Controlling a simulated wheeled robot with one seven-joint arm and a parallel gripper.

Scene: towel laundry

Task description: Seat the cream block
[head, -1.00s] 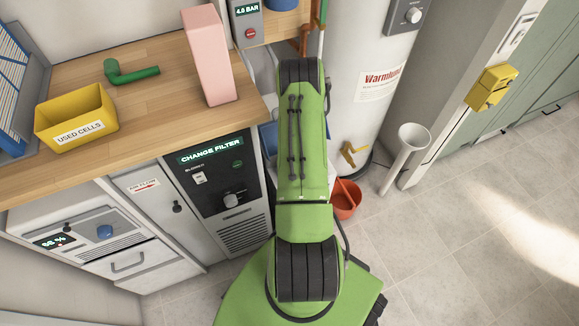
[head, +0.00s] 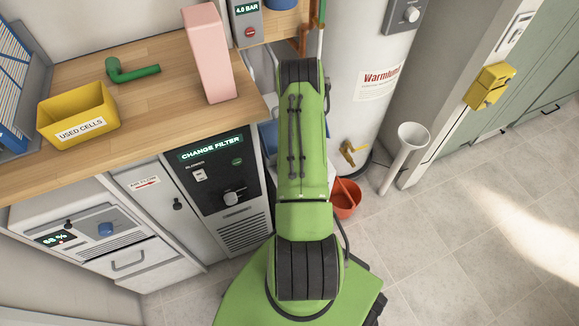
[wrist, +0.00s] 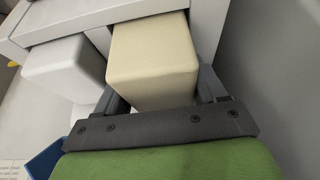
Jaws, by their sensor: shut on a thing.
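The cream block (wrist: 152,62) fills the middle of the wrist view. My gripper (wrist: 160,92) is shut on it, with a grey finger on each side. The block's far end meets a pale grey housing (wrist: 120,12) and seems to be partly inside an opening there. How deep it sits is hidden. In the head view my green arm reaches away from me, and its far end hides the gripper and the block.
A white block (wrist: 62,68) sticks out of the same housing, left of the cream one. A grey surface (wrist: 275,80) stands close on the right. In the head view a wooden counter (head: 165,95) is left of my arm and a white tank (head: 355,60) right.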

